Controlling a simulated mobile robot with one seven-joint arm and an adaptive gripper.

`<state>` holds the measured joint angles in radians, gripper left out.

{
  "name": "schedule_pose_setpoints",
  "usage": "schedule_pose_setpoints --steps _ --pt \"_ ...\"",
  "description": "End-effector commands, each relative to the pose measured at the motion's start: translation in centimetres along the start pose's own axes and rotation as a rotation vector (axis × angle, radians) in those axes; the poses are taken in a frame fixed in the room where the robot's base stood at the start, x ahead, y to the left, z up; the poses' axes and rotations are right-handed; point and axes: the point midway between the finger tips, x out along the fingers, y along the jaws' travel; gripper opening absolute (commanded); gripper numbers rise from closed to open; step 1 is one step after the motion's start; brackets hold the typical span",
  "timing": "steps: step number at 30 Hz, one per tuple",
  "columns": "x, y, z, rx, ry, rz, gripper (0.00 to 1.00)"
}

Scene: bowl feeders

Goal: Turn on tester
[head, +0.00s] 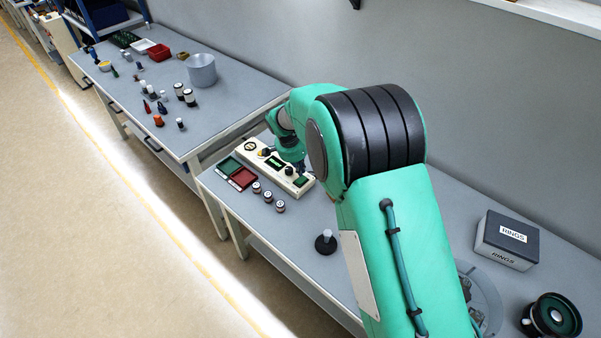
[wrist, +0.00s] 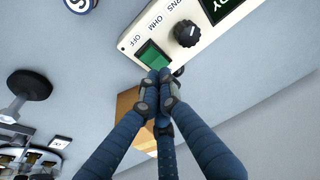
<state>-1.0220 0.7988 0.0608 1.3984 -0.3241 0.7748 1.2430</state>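The tester is a long cream box (head: 255,159) on the near bench in the head view, with knobs and a green display. In the wrist view its panel (wrist: 150,25) runs across the top. A green rocker switch (wrist: 153,55) sits at its end beside the word OFF, with a black knob (wrist: 186,33) and part of a lit display (wrist: 218,8) further along. My gripper (wrist: 160,75) has its blue fingers drawn together, with nothing seen between them. The tips are at the lower edge of the switch and overlap it in view; I cannot tell whether they touch.
Red (head: 242,178) and green (head: 229,166) trays and three small jars (head: 268,197) lie beside the tester. A black-based stand (head: 326,243) is nearer. A RINGS box (head: 506,240) is at the right. A tan block (wrist: 127,101) shows behind my fingers. Another bench (head: 220,110) holds small parts.

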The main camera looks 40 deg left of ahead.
Motion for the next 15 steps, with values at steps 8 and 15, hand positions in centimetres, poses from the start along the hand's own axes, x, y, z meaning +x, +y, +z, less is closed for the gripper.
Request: schedule_pose_setpoints --steps 8,15 --pt "-5.2 -0.1 -0.8 0.001 0.002 -0.003 0.00" --pt "-8.7 0.0 -1.1 0.000 0.000 -0.001 0.00"
